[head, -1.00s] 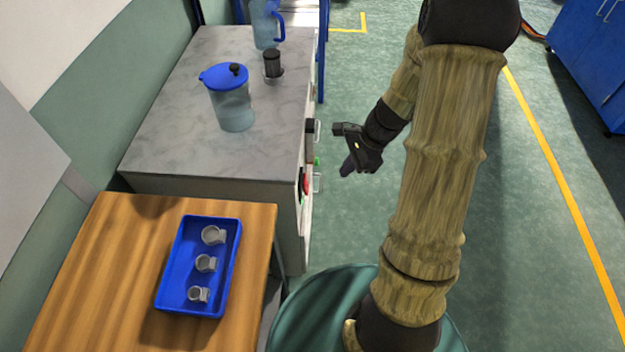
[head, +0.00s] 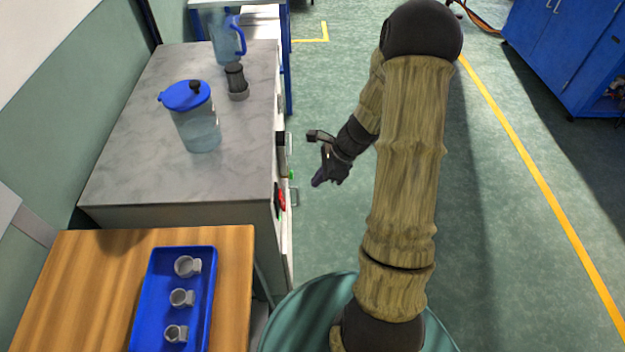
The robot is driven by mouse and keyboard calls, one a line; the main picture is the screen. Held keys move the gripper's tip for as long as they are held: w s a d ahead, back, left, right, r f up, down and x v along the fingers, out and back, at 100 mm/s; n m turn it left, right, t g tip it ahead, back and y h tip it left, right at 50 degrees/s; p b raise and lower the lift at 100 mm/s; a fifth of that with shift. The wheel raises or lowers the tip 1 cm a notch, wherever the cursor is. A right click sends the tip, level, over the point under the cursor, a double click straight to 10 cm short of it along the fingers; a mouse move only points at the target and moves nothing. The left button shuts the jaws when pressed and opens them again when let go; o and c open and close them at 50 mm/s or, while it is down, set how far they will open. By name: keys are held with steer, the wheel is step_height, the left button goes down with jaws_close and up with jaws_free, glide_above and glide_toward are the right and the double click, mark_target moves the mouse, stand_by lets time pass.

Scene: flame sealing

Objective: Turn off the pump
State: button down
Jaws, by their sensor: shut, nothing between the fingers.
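The pump cabinet is a grey unit with a marble-like top (head: 125,165). Its front side faces right and is seen at a steep angle. On that side a red control (head: 281,199) and a small green one (head: 291,174) show near the top edge. I cannot read their state. My gripper (head: 316,181) is shut and empty, in the air just right of the cabinet's front, apart from the controls.
A lidded clear jug (head: 199,130), a dark-capped small container (head: 235,78) and a blue-handled pitcher (head: 226,42) stand on the top. A wooden table (head: 90,270) holds a blue tray (head: 150,285) with grey cups. The floor (head: 480,220) at right is open.

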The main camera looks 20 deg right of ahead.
mark_target(281, 200)
steer(key=a+r+b+x, duration=0.1)
steer(key=a+x, duration=0.1)
steer(key=x, duration=0.8)
steer(key=shift+w+a+f, duration=0.2)
steer(key=shift+w+a, duration=0.1)
